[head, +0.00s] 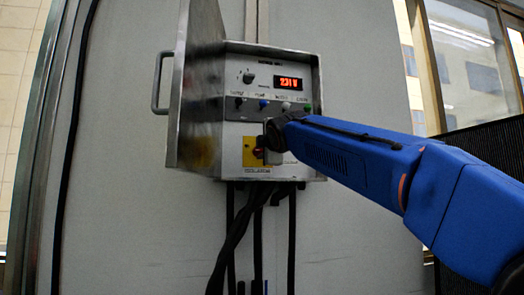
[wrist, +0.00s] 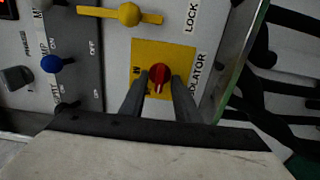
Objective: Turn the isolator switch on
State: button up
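The isolator switch is a red rotary knob (wrist: 159,74) on a yellow plate (wrist: 164,50), with "ISOLATOR" lettering beside it. A pale mark on the knob points toward the bottom of the wrist view. In the head view the knob (head: 258,152) sits low on the panel, partly beside my gripper (head: 272,134). In the wrist view my gripper (wrist: 160,84) is open, with one finger on each side of the knob. Whether the fingers touch it I cannot tell.
The metal box door (head: 200,85) stands open on the left, with a handle (head: 160,83). A lit red display (head: 289,83) and several small knobs are above the switch. A yellow lock handle (wrist: 129,14) is near the knob. Black cables (head: 240,240) hang below the box.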

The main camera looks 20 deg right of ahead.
grip_shut()
jog(key=shift+m, duration=0.3)
jog(key=m, duration=0.6)
jog(key=shift+m, duration=0.3)
jog(key=m, duration=1)
jog(key=shift+f+m, duration=0.1)
jog(key=shift+m, duration=0.3)
